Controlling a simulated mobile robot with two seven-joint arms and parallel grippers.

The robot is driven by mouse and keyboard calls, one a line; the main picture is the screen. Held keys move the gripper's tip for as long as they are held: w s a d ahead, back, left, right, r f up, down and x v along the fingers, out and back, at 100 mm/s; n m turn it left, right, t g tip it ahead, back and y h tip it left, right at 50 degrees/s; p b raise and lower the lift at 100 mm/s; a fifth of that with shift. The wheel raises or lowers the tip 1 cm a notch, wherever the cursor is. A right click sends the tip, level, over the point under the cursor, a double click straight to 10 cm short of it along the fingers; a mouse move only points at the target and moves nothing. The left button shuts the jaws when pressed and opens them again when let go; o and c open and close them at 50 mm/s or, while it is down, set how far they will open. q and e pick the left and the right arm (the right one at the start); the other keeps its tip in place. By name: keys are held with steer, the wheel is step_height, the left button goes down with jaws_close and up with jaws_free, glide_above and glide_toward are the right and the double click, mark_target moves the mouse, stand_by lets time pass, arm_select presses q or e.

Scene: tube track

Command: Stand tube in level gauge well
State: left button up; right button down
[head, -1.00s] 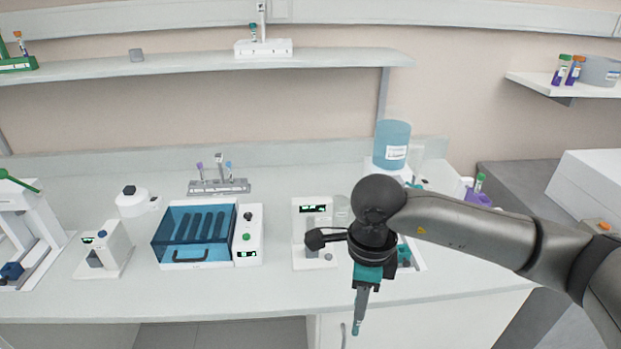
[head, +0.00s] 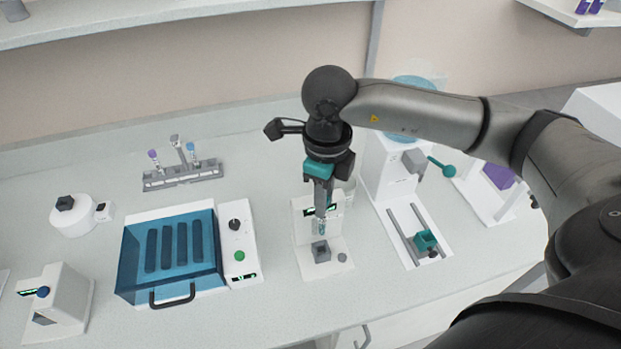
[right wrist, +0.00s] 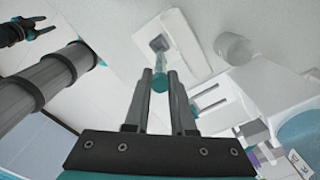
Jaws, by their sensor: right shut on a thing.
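My right gripper (head: 321,208) is shut on a small clear tube (head: 322,229), which hangs roughly upright below the fingertips. In the right wrist view the tube's teal cap (right wrist: 160,82) sits between the two fingers. The white level gauge (head: 306,232) has a lit display, partly hidden by the gripper. Its grey square well (head: 320,252) is on its base, just below the tube's lower end. The tube appears to be above the well; I cannot tell the exact gap. My left gripper (right wrist: 48,24) shows only at the upper left of the right wrist view, with its fingers apart.
A blue-lidded box (head: 128,268) stands left of the gauge. A white device with rails and a teal block (head: 425,239) stands to the right. A grey rack (head: 183,178) with tubes is behind. The bench in front of the gauge is clear.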

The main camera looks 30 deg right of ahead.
steer(key=shift+f, duration=0.25)
steer(key=shift+s+f+b, duration=0.2)
steer(key=shift+f+b, duration=0.4)
steer(key=shift+w+f+b, duration=0.1)
steer(key=shift+f+b, duration=0.85)
steer(key=shift+f, duration=0.55)
arm_select(q)
steer(key=f, duration=0.1)
steer(key=s+f, duration=0.1)
steer(key=f, duration=0.1)
steer(key=shift+f, duration=0.1)
steer(key=shift+w, duration=0.15)
steer(key=shift+f, duration=0.2)
arm_select(e)
steer(key=shift+f, duration=0.1)
arm_select(q)
steer(key=shift+f+b, duration=0.45)
steer(key=shift+b, duration=0.2)
arm_select(e)
steer(key=shift+f, duration=0.2)
arm_select(q)
steer(key=shift+f, duration=0.2)
arm_select(e)
steer(key=shift+f, duration=0.1)
